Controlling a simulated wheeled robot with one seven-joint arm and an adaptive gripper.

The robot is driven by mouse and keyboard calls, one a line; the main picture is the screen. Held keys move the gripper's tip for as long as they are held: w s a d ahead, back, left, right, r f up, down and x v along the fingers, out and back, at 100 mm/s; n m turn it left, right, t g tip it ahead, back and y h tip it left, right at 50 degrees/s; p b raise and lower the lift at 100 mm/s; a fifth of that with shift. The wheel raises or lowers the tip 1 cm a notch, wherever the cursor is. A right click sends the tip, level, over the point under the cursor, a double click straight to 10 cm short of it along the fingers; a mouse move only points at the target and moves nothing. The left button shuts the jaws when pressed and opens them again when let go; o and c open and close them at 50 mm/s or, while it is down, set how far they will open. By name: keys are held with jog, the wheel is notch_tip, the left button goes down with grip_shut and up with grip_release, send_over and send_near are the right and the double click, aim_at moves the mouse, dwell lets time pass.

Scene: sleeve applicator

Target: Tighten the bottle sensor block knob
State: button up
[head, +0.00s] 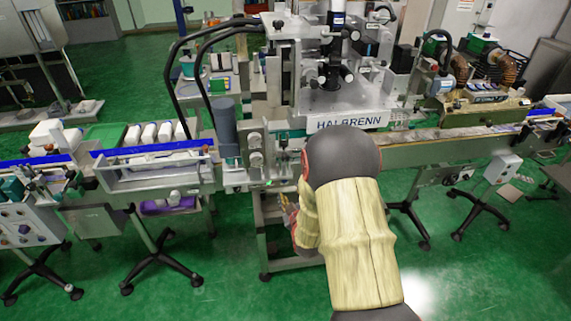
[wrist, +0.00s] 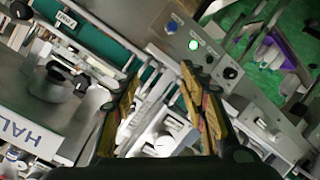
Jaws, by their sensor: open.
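My gripper (wrist: 156,88) is open in the wrist view, with its two yellow-and-dark fingers apart. Between and beyond them lie silver and white machine parts, including a rounded whitish part (wrist: 163,142) low between the fingers. I see no finger clearly touching anything. In the head view my gripper (head: 291,214) shows only in part, below the conveyor front and left of my arm, which hides some of the machine. Round silver knobs (head: 255,150) sit on the machine front. A dark knob (wrist: 82,84) shows at left in the wrist view. I cannot tell which is the sensor block knob.
A grey control panel (wrist: 214,62) with a lit green button is close to the right finger. The HALBRENN machine (head: 350,122) stands behind the arm. A conveyor with white bottles (head: 150,133) runs left. Green floor (head: 230,270) is open in front, between stand legs.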

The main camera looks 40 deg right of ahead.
aim_at(286, 159)
notch_tip(286, 159, up, 8)
jog(key=w+n+t+h, duration=0.1)
jog(key=n+t+h, duration=0.1)
jog(key=t, duration=0.1)
jog(key=shift+b+x, duration=0.75)
jog(key=shift+x, duration=3.4)
jog(key=shift+d+f, duration=0.1)
jog(key=shift+f, duration=0.05)
jog(key=shift+c, duration=1.2)
grip_shut()
